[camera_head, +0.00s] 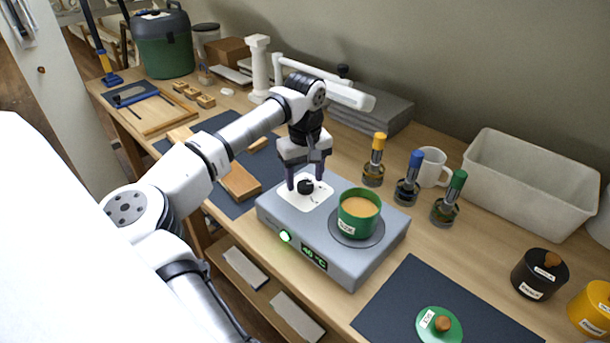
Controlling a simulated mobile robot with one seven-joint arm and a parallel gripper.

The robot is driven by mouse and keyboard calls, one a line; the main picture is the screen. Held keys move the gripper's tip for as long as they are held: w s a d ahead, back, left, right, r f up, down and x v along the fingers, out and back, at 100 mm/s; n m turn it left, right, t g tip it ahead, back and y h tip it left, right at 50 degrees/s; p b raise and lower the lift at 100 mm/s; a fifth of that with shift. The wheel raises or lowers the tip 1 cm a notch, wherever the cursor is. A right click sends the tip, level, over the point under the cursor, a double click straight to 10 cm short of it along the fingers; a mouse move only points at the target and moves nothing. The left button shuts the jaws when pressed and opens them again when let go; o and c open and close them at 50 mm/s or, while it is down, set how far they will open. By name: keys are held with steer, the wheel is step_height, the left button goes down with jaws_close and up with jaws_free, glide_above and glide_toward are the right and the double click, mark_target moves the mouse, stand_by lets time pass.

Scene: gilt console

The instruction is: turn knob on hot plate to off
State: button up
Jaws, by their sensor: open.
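The hot plate (283,215) is a grey box on the wooden bench, with a green-lit button (285,236) and a lit display (314,257) on its front. A black knob (305,187) stands on a white dial panel (297,203) on its top left. A green pot (357,217) with orange contents sits on the round heating plate (375,238) to the right. My gripper (305,184) points down over the dial, its two open fingers on either side of the knob. Whether they touch it I cannot tell. The knob's pointer is too small to read.
Bottles with yellow (375,160), blue (409,178) and green (450,198) caps and a white mug (433,167) stand behind the hot plate. A white bin (530,185) is at the back right. A dark mat (425,300) holds a green lid (439,325).

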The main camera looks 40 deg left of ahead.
steer(key=shift+f, duration=0.65)
steer(key=c, duration=1)
